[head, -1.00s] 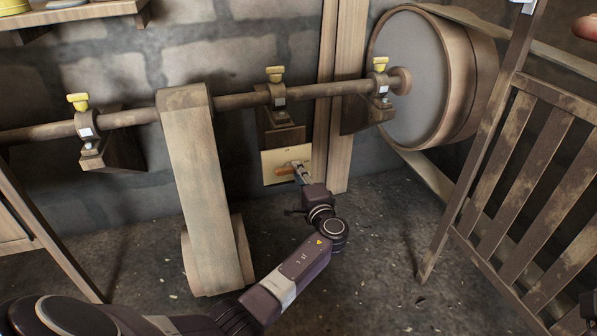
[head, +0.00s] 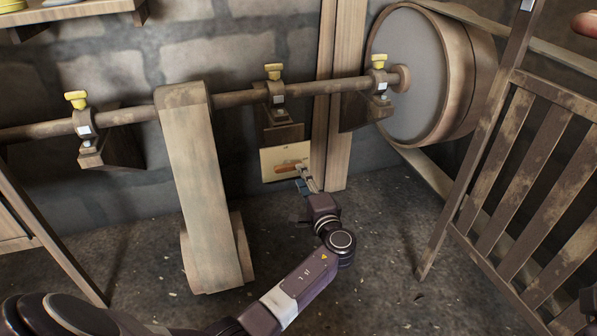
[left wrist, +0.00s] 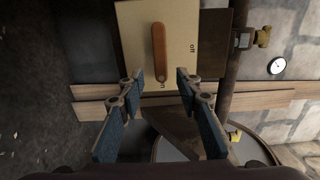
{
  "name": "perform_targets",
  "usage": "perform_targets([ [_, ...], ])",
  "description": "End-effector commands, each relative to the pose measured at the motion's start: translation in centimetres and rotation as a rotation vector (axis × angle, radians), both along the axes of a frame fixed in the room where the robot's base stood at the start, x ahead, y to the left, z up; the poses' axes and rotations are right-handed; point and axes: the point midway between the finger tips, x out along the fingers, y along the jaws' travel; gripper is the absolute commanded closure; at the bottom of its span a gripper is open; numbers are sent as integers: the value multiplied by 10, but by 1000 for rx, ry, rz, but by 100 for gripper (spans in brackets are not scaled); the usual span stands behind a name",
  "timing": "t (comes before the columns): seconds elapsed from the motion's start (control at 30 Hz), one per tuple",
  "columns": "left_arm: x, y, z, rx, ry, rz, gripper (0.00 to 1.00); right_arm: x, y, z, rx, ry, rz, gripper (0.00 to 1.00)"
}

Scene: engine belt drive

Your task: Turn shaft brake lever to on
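The shaft brake lever (head: 289,168) is a small orange-brown handle on a pale plate (head: 272,159), below the middle shaft bearing. In the head view it lies roughly level. My left gripper (head: 305,184) is just below and right of the lever. In the left wrist view its blue-padded fingers (left wrist: 160,80) are spread either side of the lever's lower end, with visible gaps.
A long shaft (head: 235,98) runs above the plate, with a wide belt (head: 195,185) hanging to the left. A large drum (head: 408,75) is at the upper right. A slatted wooden gate (head: 510,185) stands at the right. Floor in between is open.

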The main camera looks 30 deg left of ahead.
Motion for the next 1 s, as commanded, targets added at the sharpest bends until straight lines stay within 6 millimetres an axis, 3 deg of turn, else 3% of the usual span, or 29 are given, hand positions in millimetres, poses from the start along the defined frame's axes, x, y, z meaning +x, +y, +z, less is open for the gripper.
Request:
perform_targets([
  [0.2,-31,-36,-1,-3,1,-1,68,0,0,0,1,1,0,60],
  [0.4,-46,-54,0,0,1,-1,68,0,0,0,1,1,0,60],
  [1.0,-49,-57,0,1,1,0,68,0,0,0,1,1,1,60],
])
